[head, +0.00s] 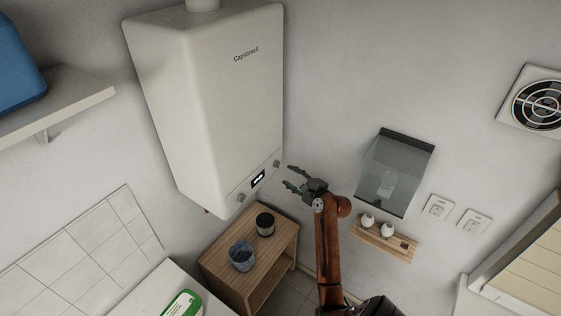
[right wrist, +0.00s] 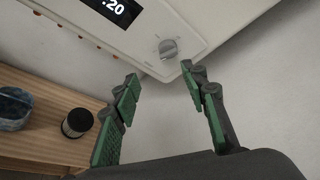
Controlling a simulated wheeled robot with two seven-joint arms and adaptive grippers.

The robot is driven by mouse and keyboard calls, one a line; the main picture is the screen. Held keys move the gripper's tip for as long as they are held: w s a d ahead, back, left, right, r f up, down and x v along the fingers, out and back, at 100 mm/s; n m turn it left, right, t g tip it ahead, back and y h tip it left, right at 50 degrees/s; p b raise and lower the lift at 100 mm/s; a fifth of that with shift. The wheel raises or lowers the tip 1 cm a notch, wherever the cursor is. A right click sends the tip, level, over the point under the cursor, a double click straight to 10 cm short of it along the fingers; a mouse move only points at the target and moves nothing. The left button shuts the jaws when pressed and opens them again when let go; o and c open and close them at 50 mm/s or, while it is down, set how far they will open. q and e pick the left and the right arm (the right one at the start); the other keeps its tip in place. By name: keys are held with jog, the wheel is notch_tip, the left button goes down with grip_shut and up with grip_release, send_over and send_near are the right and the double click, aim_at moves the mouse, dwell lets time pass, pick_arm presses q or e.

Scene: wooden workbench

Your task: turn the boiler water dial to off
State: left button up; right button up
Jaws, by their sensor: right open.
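The white boiler (head: 215,100) hangs on the wall, with a small lit display (head: 258,178) on its lower front panel. One dial (head: 241,198) sits left of the display and another dial (head: 277,164) sits right of it. I cannot read which one is for water. My right gripper (head: 288,177) is open and empty, just right of the panel. In the right wrist view, the grey right dial (right wrist: 168,47) lies just beyond and between the open green fingertips (right wrist: 160,75), apart from them. My left gripper is not in view.
Below the boiler stands a wooden stand (head: 222,265) with a dark jar (head: 265,224) and a blue patterned cup (head: 241,257). A glass-fronted box (head: 395,170) and a small wooden shelf (head: 384,243) are on the wall to the right. The wall beside the gripper is bare.

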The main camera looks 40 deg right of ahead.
aim_at(277, 164)
jog(key=w+p, duration=0.2)
jog(key=w, duration=0.5)
jog(key=shift+w+d, duration=0.25)
grip_shut()
dwell(0.4)
